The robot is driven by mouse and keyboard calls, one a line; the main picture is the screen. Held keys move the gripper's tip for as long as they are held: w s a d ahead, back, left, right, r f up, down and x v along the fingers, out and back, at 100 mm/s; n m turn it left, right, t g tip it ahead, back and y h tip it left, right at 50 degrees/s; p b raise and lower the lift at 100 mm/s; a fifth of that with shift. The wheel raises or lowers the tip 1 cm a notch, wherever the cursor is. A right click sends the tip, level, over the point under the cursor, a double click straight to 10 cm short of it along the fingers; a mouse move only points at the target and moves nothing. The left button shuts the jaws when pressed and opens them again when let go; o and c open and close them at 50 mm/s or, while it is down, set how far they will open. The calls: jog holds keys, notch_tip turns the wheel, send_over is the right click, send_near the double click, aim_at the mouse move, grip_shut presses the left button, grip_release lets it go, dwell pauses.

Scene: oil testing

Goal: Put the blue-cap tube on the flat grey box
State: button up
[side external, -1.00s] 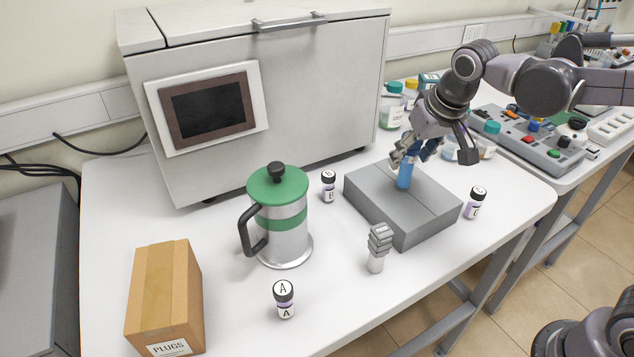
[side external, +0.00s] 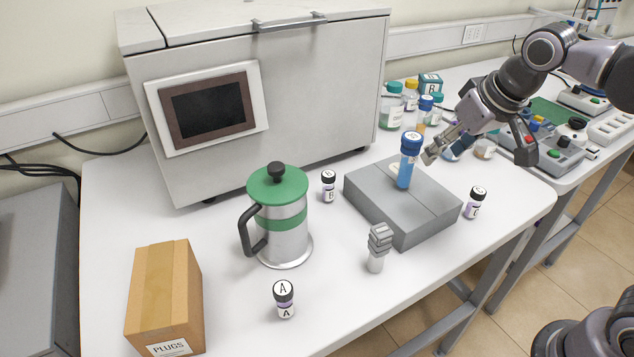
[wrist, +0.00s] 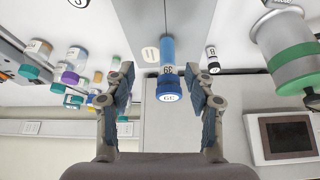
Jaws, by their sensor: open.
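The blue-cap tube (side external: 407,163) stands upright on top of the flat grey box (side external: 405,212), near its back edge. My gripper (side external: 432,157) is to the right of the tube, clear of it in the side view. In the wrist view the tube (wrist: 168,72) and its dark blue cap show ahead, in line with the gap between the two open fingers (wrist: 165,85). The grey box (wrist: 140,22) lies behind it at the top of that view. Nothing is in the fingers.
A green-lidded press pot (side external: 283,222), a grey-topped piece (side external: 377,247) and small vials A (side external: 284,300), B (side external: 328,186) and C (side external: 475,203) surround the box. Several bottles (side external: 391,106) stand behind. A large oven-like machine (side external: 290,110) fills the back left.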

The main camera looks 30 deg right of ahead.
jog(key=s+d+f+n+t, duration=0.1)
jog(key=s+d+f, duration=0.1)
jog(key=s+f, duration=0.3)
notch_tip(320, 180, down, 4)
jog(key=shift+s+r+t, duration=0.1)
jog(key=shift+s+t, duration=0.05)
jog(key=shift+t, duration=0.25)
